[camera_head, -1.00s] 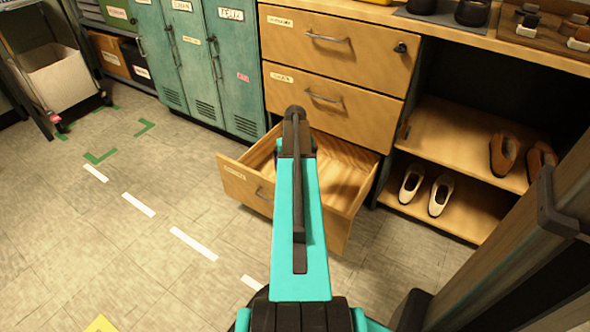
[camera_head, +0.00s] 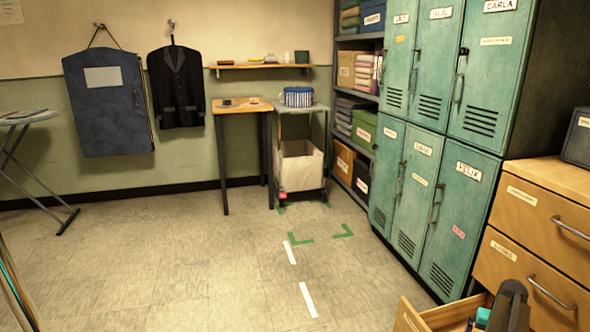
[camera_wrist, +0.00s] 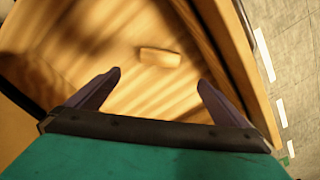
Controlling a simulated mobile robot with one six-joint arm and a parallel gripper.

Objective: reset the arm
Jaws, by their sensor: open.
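My gripper (camera_wrist: 159,88) is open in the wrist view, its two dark fingers spread wide with nothing between their tips. It faces down into the open wooden drawer (camera_wrist: 235,60), whose striped floor fills most of that view. A small tan block-like thing (camera_wrist: 160,57) lies on the drawer floor, beyond the fingertips and apart from them. In the head view, part of my dark and teal arm (camera_head: 508,308) shows at the bottom right, over the open drawer (camera_head: 412,318). The gripper itself is out of the head view.
Teal lockers (camera_head: 430,180) and the wooden drawer cabinet (camera_head: 535,225) stand on the right. A cart with a pale bin (camera_head: 300,168) and a small table (camera_head: 242,105) stand at the back. An ironing board (camera_head: 28,118) is at the left. The middle floor is clear.

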